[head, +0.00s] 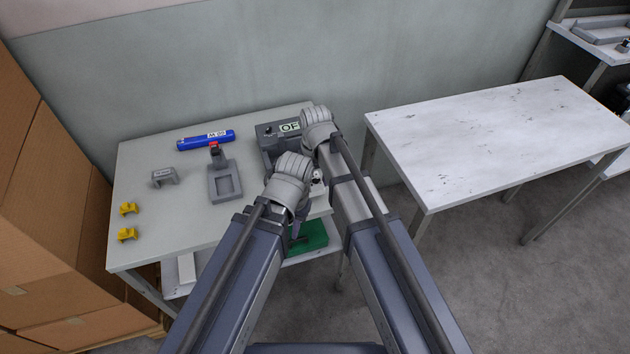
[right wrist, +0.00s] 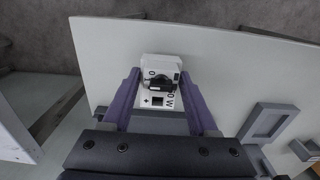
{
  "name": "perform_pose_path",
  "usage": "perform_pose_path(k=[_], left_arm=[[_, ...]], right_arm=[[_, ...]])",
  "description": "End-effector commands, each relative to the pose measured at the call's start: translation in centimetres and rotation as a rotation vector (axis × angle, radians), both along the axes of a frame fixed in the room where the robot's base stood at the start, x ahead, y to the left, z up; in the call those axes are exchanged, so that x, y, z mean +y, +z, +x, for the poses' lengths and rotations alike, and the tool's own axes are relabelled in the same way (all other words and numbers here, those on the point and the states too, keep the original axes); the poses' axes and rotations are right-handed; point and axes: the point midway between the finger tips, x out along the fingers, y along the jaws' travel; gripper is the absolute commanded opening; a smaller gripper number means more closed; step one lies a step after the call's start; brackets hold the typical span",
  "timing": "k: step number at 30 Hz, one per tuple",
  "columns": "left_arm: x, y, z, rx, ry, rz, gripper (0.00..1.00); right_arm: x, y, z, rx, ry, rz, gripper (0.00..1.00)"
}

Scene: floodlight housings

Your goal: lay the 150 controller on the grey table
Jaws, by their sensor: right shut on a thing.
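A white, boxy controller (right wrist: 158,72) with a dark part and partly readable black lettering is held in the right wrist view; the full number is not readable. My right gripper (right wrist: 160,92) is shut on it, one purple finger on each side. The controller is over the grey table, close to its edge; I cannot tell whether it touches the top. The grey table (head: 140,225) stands at the left in the head view and also shows in the right wrist view (right wrist: 215,60).
On the grey table are a blue cylinder (head: 195,142), a grey fixture with a square recess (head: 212,192), a small grey block (head: 163,178), yellow pieces (head: 127,234) and a dark grey box marked "OF" (head: 267,131). A white table (head: 490,130) stands right. Cartons (head: 45,200) border the left.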

Motion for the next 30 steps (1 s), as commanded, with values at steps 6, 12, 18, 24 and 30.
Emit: perform_pose_path(k=[6,12,18,24,30], left_arm=[[0.0,0.06,0.0,0.0,0.0,0.0,0.23],[0.0,0.05,0.0,0.0,0.0,0.0,0.23],[0.0,-0.08,-0.01,0.0,0.0,0.0,0.23],[0.0,-0.38,0.0,0.0,0.0,0.0,0.23],[0.0,-0.66,0.0,0.0,0.0,0.0,0.23]], right_arm=[[0.0,0.06,0.0,0.0,0.0,0.0,0.0],[0.0,0.05,0.0,0.0,0.0,0.0,0.0],[0.0,-0.08,0.0,0.0,0.0,0.0,0.0],[0.0,-0.38,0.0,0.0,0.0,0.0,0.0],[0.0,-0.67,0.0,0.0,0.0,0.0,0.0]])
